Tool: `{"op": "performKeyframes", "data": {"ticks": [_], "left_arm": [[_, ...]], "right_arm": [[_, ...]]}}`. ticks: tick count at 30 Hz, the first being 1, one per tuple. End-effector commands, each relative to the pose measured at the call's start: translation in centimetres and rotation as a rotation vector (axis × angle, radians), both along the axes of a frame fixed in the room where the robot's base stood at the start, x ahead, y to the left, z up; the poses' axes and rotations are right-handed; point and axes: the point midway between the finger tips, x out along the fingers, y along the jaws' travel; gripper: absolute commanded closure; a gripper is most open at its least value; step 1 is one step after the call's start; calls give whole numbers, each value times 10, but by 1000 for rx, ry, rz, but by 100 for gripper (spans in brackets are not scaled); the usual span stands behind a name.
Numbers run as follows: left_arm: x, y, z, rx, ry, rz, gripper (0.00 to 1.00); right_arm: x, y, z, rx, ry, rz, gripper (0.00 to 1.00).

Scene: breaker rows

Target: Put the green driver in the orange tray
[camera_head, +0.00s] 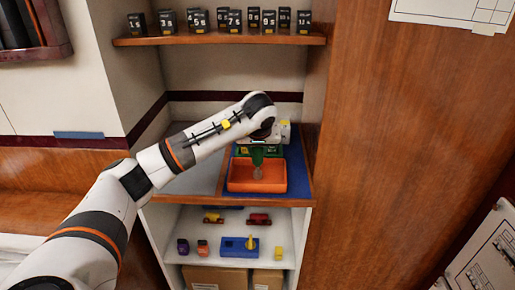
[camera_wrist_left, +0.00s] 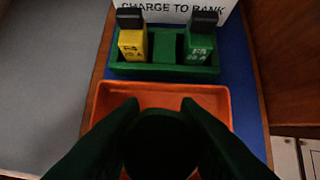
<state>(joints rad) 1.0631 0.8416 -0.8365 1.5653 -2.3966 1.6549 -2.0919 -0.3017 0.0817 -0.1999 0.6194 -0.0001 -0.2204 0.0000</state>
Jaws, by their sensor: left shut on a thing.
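The green driver (camera_head: 258,155) is in my left gripper (camera_head: 266,138), over the orange tray in the head view. Its grey lower end points down in front of the tray's inside; whether it touches the tray floor I cannot tell. The orange tray (camera_head: 257,187) sits on a blue mat on the counter. In the left wrist view, my left gripper (camera_wrist_left: 160,108) is shut around a dark round end of the driver (camera_wrist_left: 160,145), with the orange tray (camera_wrist_left: 222,98) beneath. The gripper hides much of the tray's near part. My right gripper is not in view.
Behind the tray, a green holder (camera_wrist_left: 165,70) carries a yellow pack (camera_wrist_left: 132,45) and a green pack (camera_wrist_left: 200,48). Shelf walls close in the sides. Above is a wooden shelf (camera_head: 220,40) with several dark blocks. Below, a white shelf (camera_head: 220,220) holds small coloured items.

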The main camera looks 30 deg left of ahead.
Motion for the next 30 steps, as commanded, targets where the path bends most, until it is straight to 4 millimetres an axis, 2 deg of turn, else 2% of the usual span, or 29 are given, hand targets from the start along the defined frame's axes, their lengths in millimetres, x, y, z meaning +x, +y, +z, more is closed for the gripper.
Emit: {"op": "performKeyframes", "data": {"ticks": [2,3,6,7,14,19,30], "left_arm": [[0,0,-3,1,0,0,94],[0,0,-3,1,0,0,67],[0,0,-2,1,0,0,51],[0,0,-2,1,0,0,48],[0,0,-2,1,0,0,48],[-2,-2,8,0,-3,-1,48],[-33,-23,74,1,-5,-1,48]], "right_arm": [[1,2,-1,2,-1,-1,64],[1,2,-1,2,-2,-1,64],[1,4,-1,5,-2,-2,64],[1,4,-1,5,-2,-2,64],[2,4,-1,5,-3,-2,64],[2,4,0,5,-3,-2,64],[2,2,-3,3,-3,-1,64]]}}
